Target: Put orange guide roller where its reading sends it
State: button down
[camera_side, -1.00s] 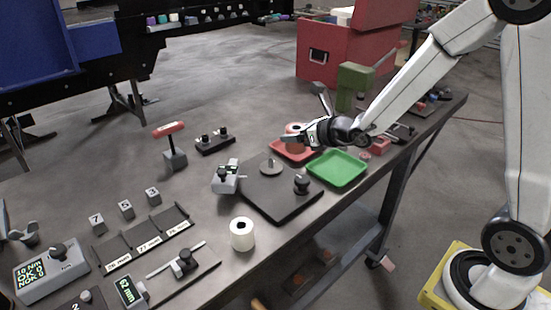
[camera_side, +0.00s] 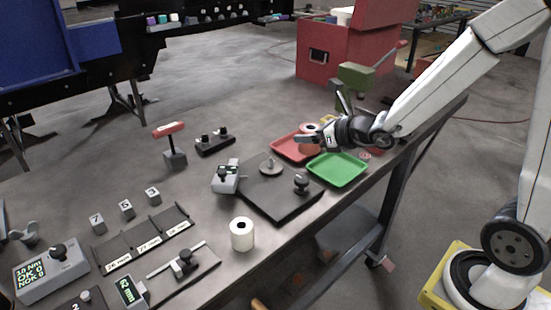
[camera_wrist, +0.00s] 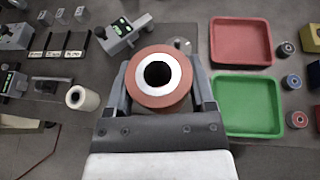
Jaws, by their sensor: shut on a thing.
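The orange guide roller (camera_wrist: 160,90), a red-orange ring with a white core and dark hole, sits between the two fingers of my gripper (camera_wrist: 163,88) in the wrist view. My gripper is shut on it. In the side view the roller (camera_side: 308,127) is held above the work area near the red tray (camera_side: 283,147), partly hidden by my gripper (camera_side: 309,138). The green tray (camera_side: 337,182) lies in front of the red one. Both trays look empty in the wrist view. A grey device with a small green display (camera_wrist: 121,27) stands behind the roller; its reading is too small to read.
A dark plate (camera_side: 283,205) carries a round disc and a black knob. A white roll (camera_side: 242,235) stands at the front edge. Labelled slots (camera_side: 150,235), numbered blocks and a red-topped T-handle (camera_side: 169,130) are to the left. Several small rollers (camera_wrist: 292,82) lie beside the trays.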

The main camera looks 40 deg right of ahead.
jog(key=shift+w+d+f, duration=0.1)
jog(key=shift+w+d, duration=0.2)
jog(key=shift+d, duration=0.25)
jog(key=w+d+f+m+h, duration=0.1)
jog(key=w+d, duration=0.3)
jog(key=d, duration=0.7)
jog(key=shift+d+f+m+h, duration=0.3)
jog(key=shift+f+h, duration=0.1)
jog(key=shift+f, duration=0.25)
jog(key=w+d+f, duration=0.1)
jog(key=w+f, duration=0.1)
jog(key=w, duration=0.2)
jog(key=w+d+f, duration=0.1)
jog(key=w+f, duration=0.2)
jog(key=w, duration=0.1)
jog(key=w+d+f, duration=0.1)
jog(key=w+f, duration=0.2)
jog(key=w, duration=0.1)
jog(key=shift+w+f, duration=0.1)
jog(key=shift+f, duration=0.15)
jog(key=shift+w+d+f, duration=0.15)
jog(key=shift+w+f, duration=0.2)
jog(key=shift+f, duration=0.05)
